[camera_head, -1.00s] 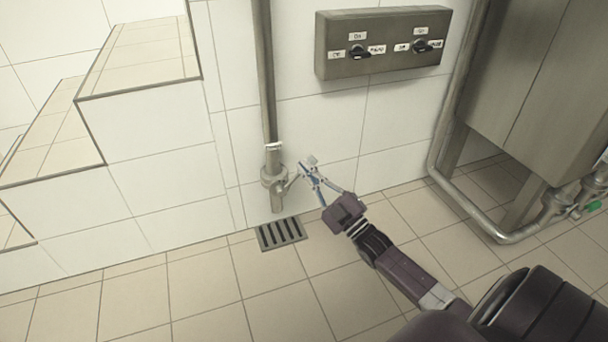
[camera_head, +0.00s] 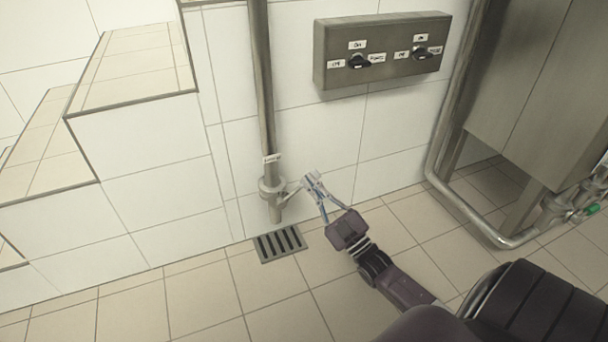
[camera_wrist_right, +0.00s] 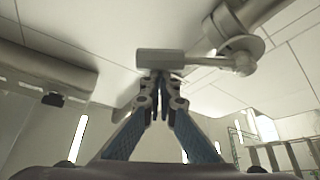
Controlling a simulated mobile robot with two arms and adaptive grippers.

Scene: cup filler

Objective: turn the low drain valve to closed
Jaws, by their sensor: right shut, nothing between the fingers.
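The low drain valve (camera_head: 270,187) sits near the bottom of a vertical pipe on the tiled wall, above a floor drain. Its lever sticks out to the right and ends in a grey crossbar handle (camera_wrist_right: 165,60), seen large in the right wrist view. The lever's hub (camera_wrist_right: 240,48) is to the right there. My right gripper (camera_head: 315,185) is at the handle end of the lever. In the wrist view its fingertips (camera_wrist_right: 160,80) are together, empty, right at the lower side of the handle. I cannot tell if they touch it. My left gripper is not in view.
A slotted floor drain (camera_head: 262,254) lies below the valve. A switch box (camera_head: 385,80) with two knobs hangs on the wall above. Tiled steps (camera_head: 140,70) rise at the left. A metal cabinet (camera_head: 540,90) with bent pipes stands at the right. The floor in front is clear.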

